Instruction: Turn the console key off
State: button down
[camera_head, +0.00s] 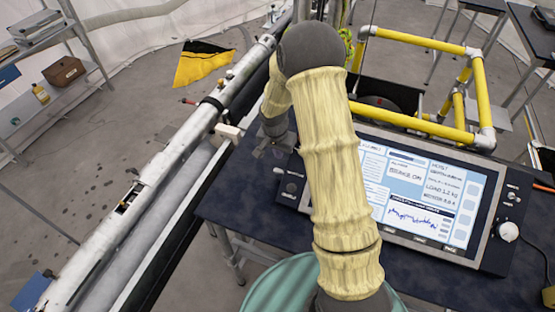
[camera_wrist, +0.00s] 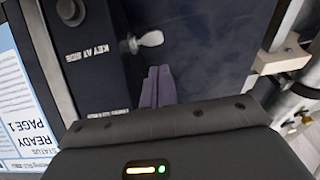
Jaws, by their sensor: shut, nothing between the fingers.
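The console (camera_head: 487,235) stands on a dark table, with its lit screen (camera_head: 400,185) facing up; the arm covers its left part. The silver key (camera_wrist: 150,39) sticks out from the console's side in the wrist view, near a label reading "KEY AT SIDE" (camera_wrist: 77,54). The key is hidden or too small to tell in the head view. My gripper (camera_wrist: 158,70) is shut and empty, its two fingertips together just below the key in the picture. Whether they touch it I cannot tell. In the head view my gripper (camera_head: 262,147) is at the console's left side, partly hidden by the arm.
A long white metal pole (camera_head: 150,180) runs diagonally left of the table (camera_head: 245,200). A yellow pipe frame (camera_head: 415,42) stands behind the console. A white knob (camera_head: 508,231) is on the console's right. A yellow and black flag (camera_head: 202,65) is beyond the pole.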

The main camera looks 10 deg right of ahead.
aim_at(277, 169)
jog(key=shift+s+a+f+p, duration=0.15)
jog(key=shift+f+p, duration=0.1)
jog(key=shift+f, duration=0.45)
jog(key=shift+s+a+f+p, duration=0.1)
jog(key=shift+f+p, duration=0.2)
jog(key=shift+f, duration=0.4)
jog(key=shift+s+a+f+p, duration=0.15)
jog(key=shift+f+p, duration=0.1)
jog(key=shift+f, duration=0.45)
jog(key=shift+d, duration=0.1)
jog(key=shift+w+f, duration=0.1)
